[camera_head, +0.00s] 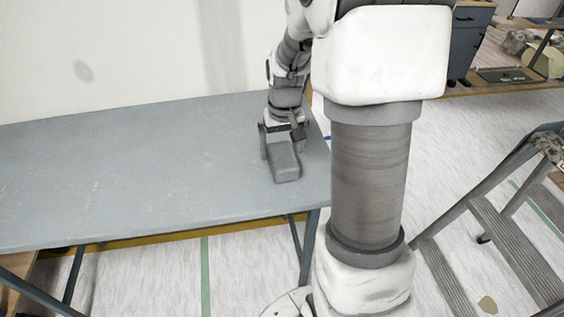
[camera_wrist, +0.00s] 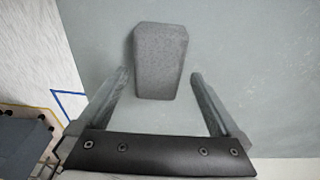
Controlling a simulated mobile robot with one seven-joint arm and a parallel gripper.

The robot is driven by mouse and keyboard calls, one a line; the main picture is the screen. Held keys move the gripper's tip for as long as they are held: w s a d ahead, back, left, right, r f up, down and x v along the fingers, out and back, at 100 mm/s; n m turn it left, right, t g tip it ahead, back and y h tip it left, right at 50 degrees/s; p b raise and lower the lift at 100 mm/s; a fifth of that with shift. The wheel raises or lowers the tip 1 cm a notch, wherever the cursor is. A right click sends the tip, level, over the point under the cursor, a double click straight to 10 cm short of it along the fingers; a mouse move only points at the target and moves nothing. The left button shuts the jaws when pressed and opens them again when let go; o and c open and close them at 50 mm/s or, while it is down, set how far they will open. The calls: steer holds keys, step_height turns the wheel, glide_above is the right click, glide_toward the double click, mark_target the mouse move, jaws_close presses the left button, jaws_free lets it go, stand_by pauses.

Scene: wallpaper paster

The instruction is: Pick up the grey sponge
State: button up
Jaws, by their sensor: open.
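The grey sponge (camera_head: 285,163) lies on the grey-blue table (camera_head: 130,160) near its right end. My gripper (camera_head: 281,140) is above the table at the sponge's rear end. In the wrist view my gripper (camera_wrist: 160,75) is open, with one finger on each side of the sponge's near end. Gaps show between the fingers and the sponge. The arm hides a little of the sponge's rear in the head view.
The table is clear to the left of the sponge. A white wall (camera_head: 120,50) stands behind it. A stepladder (camera_head: 500,220) stands on the floor at the right. A dark cabinet (camera_head: 468,40) is at the back right.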

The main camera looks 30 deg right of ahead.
mark_target(283, 155)
steer(key=f, duration=0.1)
steer(key=f+b, duration=0.1)
steer(key=f, duration=0.2)
steer(key=shift+w+d+f, duration=0.15)
steer(key=shift+w+d, duration=0.05)
steer(key=shift+w, duration=0.05)
steer(key=c, duration=1.2)
steer(key=shift+o, duration=0.2)
step_height(283, 155, up, 4)
steer(key=shift+r+p, duration=0.25)
steer(key=shift+p, duration=0.55)
steer(key=w+d+r+p, duration=0.1)
steer(key=d+r+p, duration=0.2)
steer(key=d+r, duration=0.3)
steer(key=d, duration=0.5)
steer(key=shift+w+d+r, duration=0.25)
steer(key=shift+d+r, duration=0.05)
steer(key=shift+r, duration=0.05)
